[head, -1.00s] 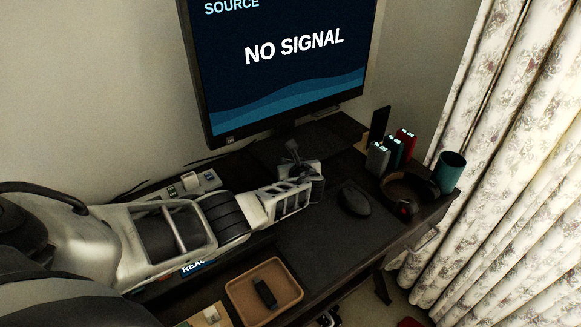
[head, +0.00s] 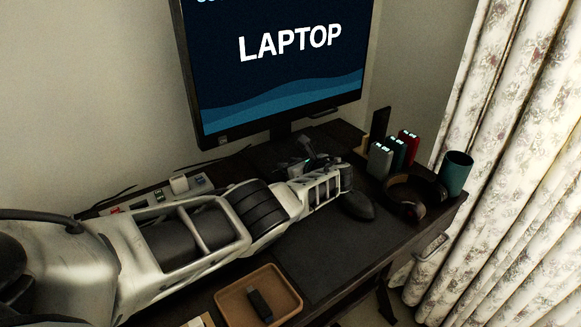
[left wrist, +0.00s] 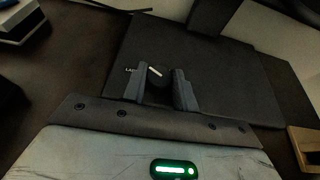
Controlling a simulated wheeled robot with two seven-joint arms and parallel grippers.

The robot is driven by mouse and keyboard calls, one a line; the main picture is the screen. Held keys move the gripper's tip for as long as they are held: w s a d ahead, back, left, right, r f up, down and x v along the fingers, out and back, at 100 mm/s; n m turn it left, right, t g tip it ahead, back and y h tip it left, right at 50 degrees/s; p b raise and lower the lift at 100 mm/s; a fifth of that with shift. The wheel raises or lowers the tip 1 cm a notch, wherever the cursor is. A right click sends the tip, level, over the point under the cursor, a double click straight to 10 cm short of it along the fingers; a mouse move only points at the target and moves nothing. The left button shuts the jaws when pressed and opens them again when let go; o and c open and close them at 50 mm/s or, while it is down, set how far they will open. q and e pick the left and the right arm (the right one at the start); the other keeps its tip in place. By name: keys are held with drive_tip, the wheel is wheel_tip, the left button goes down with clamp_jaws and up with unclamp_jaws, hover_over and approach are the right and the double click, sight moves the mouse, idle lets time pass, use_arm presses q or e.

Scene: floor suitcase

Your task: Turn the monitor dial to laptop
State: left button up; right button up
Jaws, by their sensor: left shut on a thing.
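The monitor (head: 280,60) stands at the back of the desk, and its screen reads LAPTOP in white letters. My left gripper (head: 322,162) reaches across the desk in front of the monitor's foot. In the left wrist view its two dark fingers (left wrist: 158,92) are shut on the black dial (left wrist: 156,77), one on each side. The dial's white pointer line tilts toward the upper left. Part of a white label, starting "LA", shows beside the left finger; the rest is hidden. In the head view the gripper hides the dial.
A black mouse (head: 357,205) sits close beside my left gripper. A brown tray (head: 231,306) with a dark object lies at the front. Headphones (head: 407,207), a teal cup (head: 455,174) and small upright coloured items (head: 381,158) stand at the right. A curtain (head: 500,190) hangs beyond.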

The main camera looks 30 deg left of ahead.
use_arm(q)
drive_tip(key=o, duration=1)
drive_tip(key=shift+c, duration=0.2)
use_arm(e)
drive_tip(key=shift+f, duration=0.1)
use_arm(q)
drive_tip(key=shift+s+d+r+p, duration=0.15)
drive_tip(key=shift+d+r+p, duration=0.15)
drive_tip(key=shift+p, duration=0.2)
drive_tip(key=p+v, duration=0.4)
drive_tip(key=v, duration=0.1)
drive_tip(key=shift+r, duration=0.2)
drive_tip(key=p+v, duration=0.1)
drive_tip(key=v, duration=0.3)
drive_tip(key=p+v, duration=0.1)
drive_tip(key=v, duration=0.3)
drive_tip(key=shift+s+d+f, duration=0.1)
drive_tip(key=shift+d+f, duration=0.05)
drive_tip(key=shift+d, duration=0.15)
drive_tip(key=shift+s+d, duration=0.3)
drive_tip(key=shift+d, duration=0.3)
drive_tip(key=shift+r, duration=0.25)
use_arm(e)
drive_tip(key=shift+s+d+r+n+g+h, duration=0.2)
drive_tip(key=shift+d+r, duration=0.15)
drive_tip(key=shift+r, duration=0.3)
drive_tip(key=shift+s+d+r+n+g+h, duration=0.1)
drive_tip(key=shift+d+r+g, duration=0.15)
drive_tip(key=shift+r, duration=0.35)
